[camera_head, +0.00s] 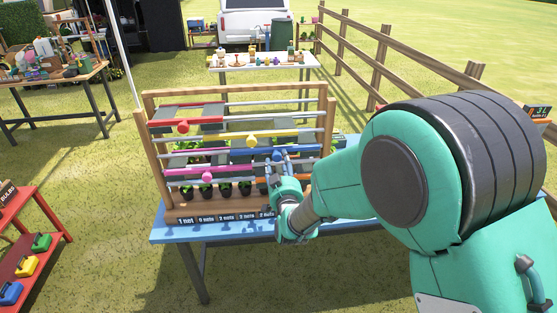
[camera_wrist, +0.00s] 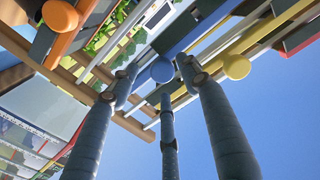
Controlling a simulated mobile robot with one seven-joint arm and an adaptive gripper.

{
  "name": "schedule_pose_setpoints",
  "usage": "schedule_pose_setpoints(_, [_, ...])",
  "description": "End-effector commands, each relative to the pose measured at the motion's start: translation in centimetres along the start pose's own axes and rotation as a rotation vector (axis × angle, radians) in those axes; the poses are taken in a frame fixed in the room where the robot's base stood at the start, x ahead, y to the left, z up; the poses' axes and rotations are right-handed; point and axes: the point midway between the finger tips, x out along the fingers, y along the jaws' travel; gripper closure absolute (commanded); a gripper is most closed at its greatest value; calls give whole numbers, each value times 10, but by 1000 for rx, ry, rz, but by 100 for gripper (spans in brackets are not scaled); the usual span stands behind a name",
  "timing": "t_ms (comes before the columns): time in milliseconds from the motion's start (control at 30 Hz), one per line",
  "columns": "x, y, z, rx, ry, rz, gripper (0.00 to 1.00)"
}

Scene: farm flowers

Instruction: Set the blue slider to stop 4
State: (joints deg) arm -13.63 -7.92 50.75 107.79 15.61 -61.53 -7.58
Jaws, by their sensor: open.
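A wooden frame (camera_head: 159,178) on a blue table carries several horizontal rails with coloured sliders. The blue slider (camera_head: 244,155) is a flat blue bar right of the frame's middle, partly hidden by my gripper. My gripper (camera_head: 279,159) is in front of it, with its fingers pointing at the rack. In the wrist view, the blue slider's round knob (camera_wrist: 162,70) shows among the tips of my three spread fingers (camera_wrist: 158,82). Whether any finger touches the knob I cannot tell. The stop that the slider is at is hard to read.
The red (camera_head: 183,126) and yellow (camera_head: 252,138) sliders are above, and the pink one (camera_head: 206,177) is below left. An orange knob (camera_wrist: 60,15) and a yellow knob (camera_wrist: 237,65) flank the blue one in the wrist view. Potted plants (camera_head: 225,189) stand behind the rails.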

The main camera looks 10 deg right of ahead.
Motion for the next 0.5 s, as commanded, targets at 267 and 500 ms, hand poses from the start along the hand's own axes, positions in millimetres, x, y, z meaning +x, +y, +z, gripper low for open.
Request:
schedule_pose_setpoints(267, [-43,0,0,0,0,-1,53])
schedule_pose_setpoints(500, [-71,0,0,0,-1,0,53])
